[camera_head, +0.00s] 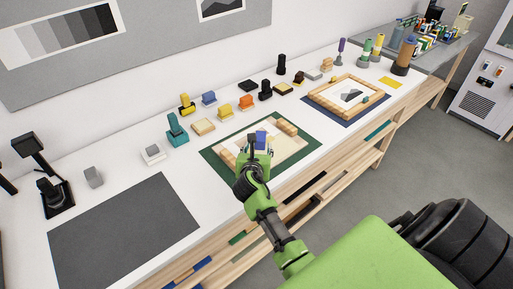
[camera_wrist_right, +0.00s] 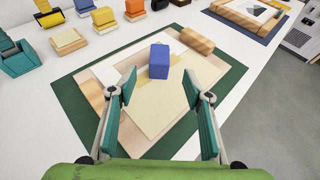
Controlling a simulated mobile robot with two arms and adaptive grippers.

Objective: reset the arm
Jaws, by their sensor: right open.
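My right gripper (camera_head: 256,145) is above the green mat (camera_head: 218,163) on the white bench. In the right wrist view its teal fingers (camera_wrist_right: 160,88) are apart, with nothing between the pads. A blue block (camera_wrist_right: 159,61) stands on the pale sheet (camera_wrist_right: 145,112) on the mat, just beyond the fingertips. In the head view the blue block (camera_head: 261,138) shows just above the gripper, which hides part of the mat. My left gripper is in neither view.
Small stamps and blocks, including a teal one (camera_head: 177,130), line the bench behind the mat. A wooden frame (camera_head: 318,102) lies on a blue mat to the right. A dark grey mat (camera_head: 125,230) and a black stand (camera_head: 57,199) are at left. The grey mat is bare.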

